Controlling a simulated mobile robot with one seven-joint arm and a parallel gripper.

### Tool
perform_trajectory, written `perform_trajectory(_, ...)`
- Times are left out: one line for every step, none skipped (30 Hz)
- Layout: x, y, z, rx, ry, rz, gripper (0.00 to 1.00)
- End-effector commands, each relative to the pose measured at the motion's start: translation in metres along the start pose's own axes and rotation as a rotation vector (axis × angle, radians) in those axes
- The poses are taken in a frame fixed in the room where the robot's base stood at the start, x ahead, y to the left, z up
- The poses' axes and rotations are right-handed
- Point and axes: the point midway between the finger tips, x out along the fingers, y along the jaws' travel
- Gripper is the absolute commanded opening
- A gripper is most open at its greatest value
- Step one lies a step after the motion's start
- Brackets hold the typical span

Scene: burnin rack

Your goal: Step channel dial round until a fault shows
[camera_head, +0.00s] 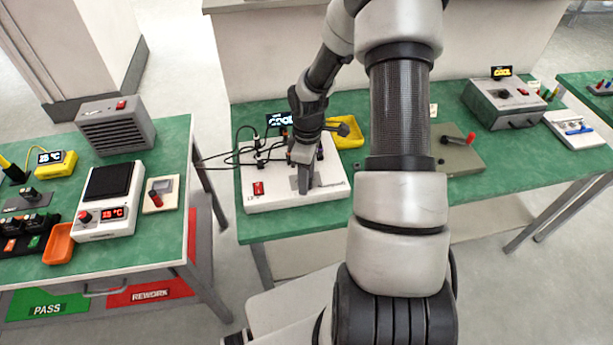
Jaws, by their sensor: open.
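A white burn-in rack unit (270,204) stands on the green middle bench. It has a red switch (258,188) at its front left and black leads plugged in at the back. A small dark display (280,120) behind it shows lettering that is partly hidden and too small to read surely. My gripper (304,184) is open over the middle of the unit, with its fingers pointing down at the top face. The channel dial cannot be made out; my gripper and arm cover part of the unit. I cannot tell whether the fingers touch anything.
A yellow tray (347,133) lies behind the unit. A box with a red-knobbed lever (457,149) and a grey instrument (503,101) stand to the right. The left bench holds a white hotplate-like device (108,200), a grey vented box (117,126) and an orange tray (59,244).

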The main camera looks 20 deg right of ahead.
Motion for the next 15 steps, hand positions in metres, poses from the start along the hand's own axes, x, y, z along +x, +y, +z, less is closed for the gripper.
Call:
perform_trajectory(-0.0001, 0.0001, 0.0000, 0.000, 0.000, 0.000, 0.44)
perform_trajectory(-0.0001, 0.0001, 0.0000, 0.000, 0.000, 0.000, 0.42)
perform_trajectory(-0.0002, 0.0000, 0.0000, 0.000, 0.000, 0.000, 0.36)
perform_trajectory(-0.0002, 0.0001, 0.0000, 0.000, 0.000, 0.000, 0.31)
perform_trajectory(-0.0002, 0.0001, 0.0000, 0.000, 0.000, 0.000, 0.26)
perform_trajectory(-0.0003, 0.0001, 0.0000, 0.000, 0.000, 0.000, 0.19)
perform_trajectory(-0.0003, 0.0000, 0.0000, 0.000, 0.000, 0.000, 0.14)
perform_trajectory(-0.0003, 0.0000, 0.0000, 0.000, 0.000, 0.000, 0.09)
perform_trajectory(-0.0003, 0.0000, 0.0000, 0.000, 0.000, 0.000, 0.03)
perform_trajectory(-0.0003, 0.0000, 0.0000, 0.000, 0.000, 0.000, 0.03)
perform_trajectory(-0.0003, 0.0000, 0.0000, 0.001, 0.000, 0.000, 0.03)
perform_trajectory(-0.0003, 0.0000, 0.0000, 0.002, 0.000, 0.000, 0.03)
perform_trajectory(-0.0003, 0.0000, 0.0000, 0.004, 0.000, 0.000, 0.03)
perform_trajectory(-0.0002, 0.0000, -0.0001, 0.007, 0.000, 0.000, 0.03)
perform_trajectory(-0.0002, 0.0001, -0.0001, 0.013, 0.001, 0.000, 0.03)
